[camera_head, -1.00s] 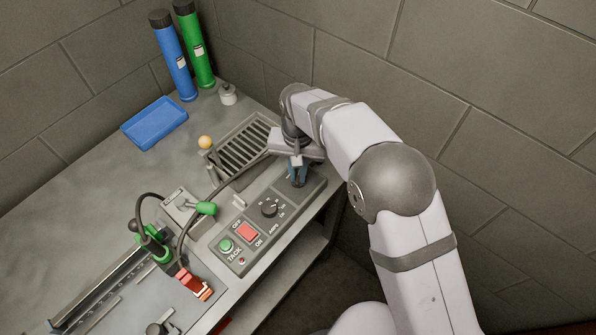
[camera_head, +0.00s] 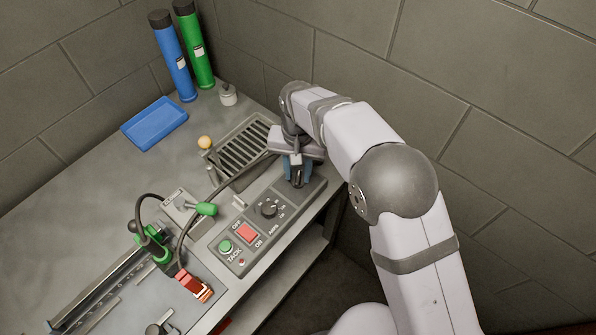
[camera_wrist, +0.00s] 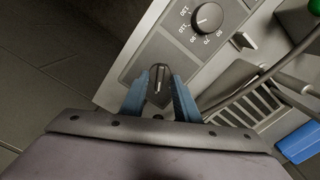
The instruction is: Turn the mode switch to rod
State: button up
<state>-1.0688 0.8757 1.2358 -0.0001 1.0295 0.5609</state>
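The mode switch (camera_wrist: 158,85) is a dark knob with a pale pointer line on the grey control panel (camera_wrist: 185,56). In the wrist view it sits between the two blue fingers of my gripper (camera_wrist: 159,97), with a gap visible on each side. The gripper is open around the knob and does not appear to touch it. In the head view my gripper (camera_head: 298,174) is over the panel's far right end and hides the switch. The switch's labels, including rod, are not readable in either view.
A slotted grille (camera_head: 243,148) and dark cable lie behind the panel. Block walls stand behind and right.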

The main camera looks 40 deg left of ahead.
aim_at(298, 177)
jog(key=shift+r+b, duration=1)
jog(key=shift+r, duration=2.45)
jog(key=w+d+m, duration=0.2)
jog(key=w+d, duration=0.2)
jog(key=d, duration=0.9)
jog(key=w+d+m, duration=0.1)
jog(key=w+d, duration=0.4)
jog(key=d, duration=0.9)
jog(key=s+d+f+m, duration=0.1)
jog(key=s+d, duration=0.5)
jog(key=d, duration=0.3)
jog(key=s+d+f+m, duration=0.1)
jog(key=s+d+f, duration=0.1)
jog(key=s+d, duration=0.4)
jog(key=d, duration=0.4)
jog(key=shift+s+d+f+m, duration=0.2)
jog(key=shift+f+m, duration=0.05)
jog(key=shift+m, duration=0.15)
